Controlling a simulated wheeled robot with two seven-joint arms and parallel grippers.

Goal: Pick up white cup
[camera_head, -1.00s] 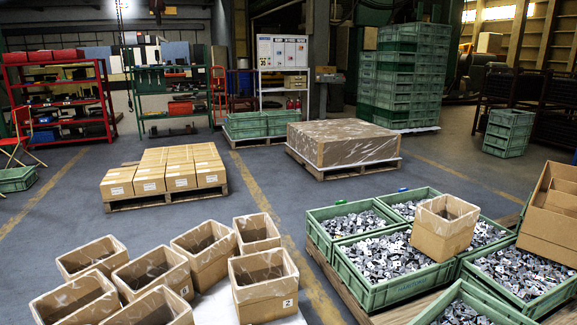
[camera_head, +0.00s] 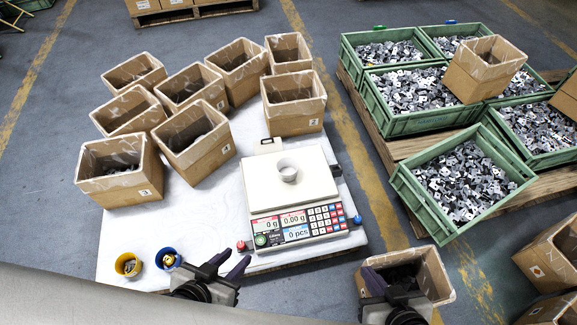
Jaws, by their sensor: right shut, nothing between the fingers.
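The white cup (camera_head: 287,171) stands upright on the pan of a counting scale (camera_head: 262,194); it looks greyish white and small. My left gripper (camera_head: 227,264) is at the bottom of the view, left of the scale's front, with its two dark purple fingers apart and nothing between them. It is well short of the cup. My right gripper (camera_head: 388,282) is at the bottom right, in front of a cardboard box; it is shut and empty, and its fingertips are hard to make out.
The scale stands on a white table (camera_head: 190,228). Several open cardboard boxes (camera_head: 292,118) fill its back and left. A yellow cup (camera_head: 128,264) and a blue cup (camera_head: 168,259) stand front left. Green crates of metal parts (camera_head: 405,122) stand at right; a box (camera_head: 436,277) is front right.

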